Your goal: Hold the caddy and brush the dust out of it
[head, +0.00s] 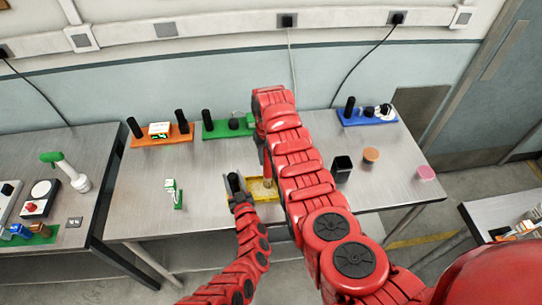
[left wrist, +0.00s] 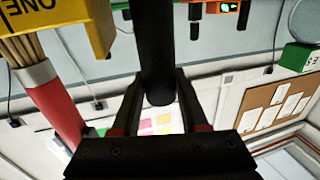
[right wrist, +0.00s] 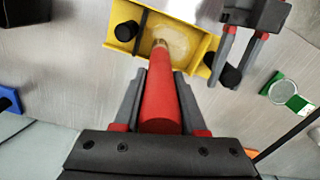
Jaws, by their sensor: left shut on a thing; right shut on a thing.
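The yellow caddy (head: 269,195) is on the middle table, partly hidden by my right arm in the head view. It also shows in the right wrist view (right wrist: 192,52), with a black post at each end and a pale dusty patch (right wrist: 172,38) inside. My left gripper (head: 238,197) is shut on the caddy's near-left black post (left wrist: 158,60). My right gripper (right wrist: 160,85) is shut on the red handle of the brush (right wrist: 160,105). The brush tip points into the caddy at the dusty patch. The brush's bristles show in the left wrist view (left wrist: 22,50).
An orange rack (head: 148,141), a green rack (head: 220,131) and a blue rack (head: 360,118) stand along the back. A black cup (head: 342,168), an orange-brown round piece (head: 371,155) and a pink one (head: 426,173) stand right. A green-based piece (head: 178,200) stands left.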

